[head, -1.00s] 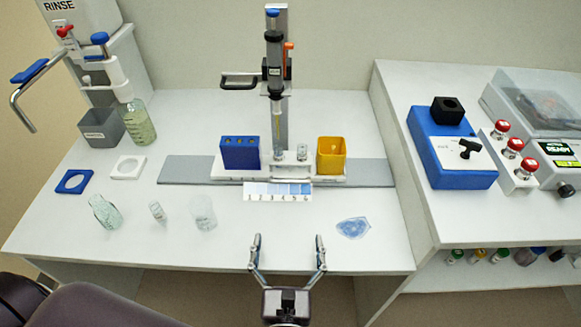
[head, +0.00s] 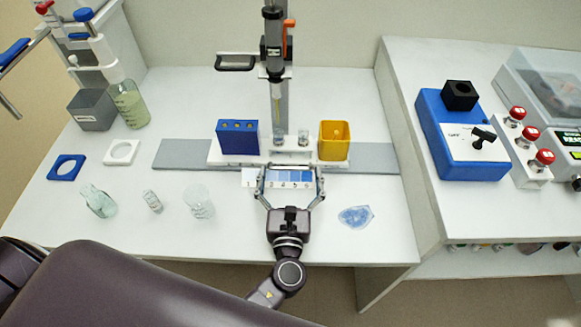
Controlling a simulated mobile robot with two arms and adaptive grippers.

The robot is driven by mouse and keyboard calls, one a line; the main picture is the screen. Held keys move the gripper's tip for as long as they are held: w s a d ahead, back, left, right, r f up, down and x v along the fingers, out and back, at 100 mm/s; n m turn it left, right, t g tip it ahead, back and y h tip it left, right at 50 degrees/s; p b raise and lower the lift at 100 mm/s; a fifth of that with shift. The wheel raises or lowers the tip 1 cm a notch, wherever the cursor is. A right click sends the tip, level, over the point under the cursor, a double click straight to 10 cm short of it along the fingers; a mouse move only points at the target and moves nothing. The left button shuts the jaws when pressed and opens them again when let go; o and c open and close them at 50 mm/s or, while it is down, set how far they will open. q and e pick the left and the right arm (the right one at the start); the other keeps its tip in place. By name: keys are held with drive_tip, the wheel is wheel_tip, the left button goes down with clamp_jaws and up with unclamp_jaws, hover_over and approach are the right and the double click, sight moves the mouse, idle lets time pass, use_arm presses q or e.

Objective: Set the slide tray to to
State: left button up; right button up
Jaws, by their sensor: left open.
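The slide tray (head: 228,159) is a white carriage on a grey rail (head: 373,158) in the head view. It carries a blue block (head: 237,140), two small clear vials (head: 303,140) and a yellow cup (head: 334,142). A strip of blue-shaded numbered squares (head: 292,179) is at its front edge; my gripper partly covers the strip. My left gripper (head: 290,168) is open and empty, with its fingers spread over the strip at the tray's front. I cannot tell whether the fingertips touch the tray. My right gripper is not in view.
A syringe stand (head: 274,60) rises behind the tray. A glass bottle (head: 98,201), vial (head: 152,201) and beaker (head: 199,203) stand front left. A blue patch (head: 356,216) lies front right. A blue switch box (head: 460,140) and red buttons (head: 517,113) are on the right bench.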

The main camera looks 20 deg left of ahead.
use_arm(q)
drive_tip(key=shift+x, duration=0.8)
drive_tip(key=shift+c, duration=0.5)
